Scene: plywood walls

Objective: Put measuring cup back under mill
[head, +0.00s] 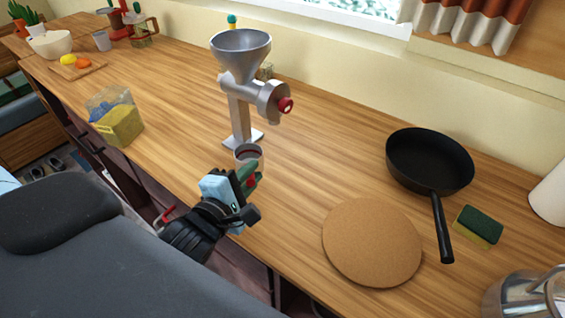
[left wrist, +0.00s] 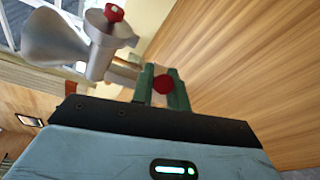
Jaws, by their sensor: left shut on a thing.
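The grey metal mill (head: 240,92), with a funnel hopper and a red-tipped outlet, stands on the wooden counter. It also shows tilted in the left wrist view (left wrist: 98,40). The small greyish measuring cup (head: 249,150), with a dark reddish inside, is upright just in front of the mill's base, lower in the picture than the outlet. My left gripper (head: 249,180) has its green fingers shut on the cup's near side. A red part (left wrist: 163,84) shows between the fingers (left wrist: 162,90) in the left wrist view. Whether the cup touches the counter cannot be told. My right gripper is not in view.
A round cork mat (head: 372,242), a black pan (head: 428,160) and a sponge (head: 478,226) lie to the right. A yellow-and-clear container (head: 116,118) stands left of the mill. Bare counter lies between mill and pan. The counter's front edge runs below my gripper.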

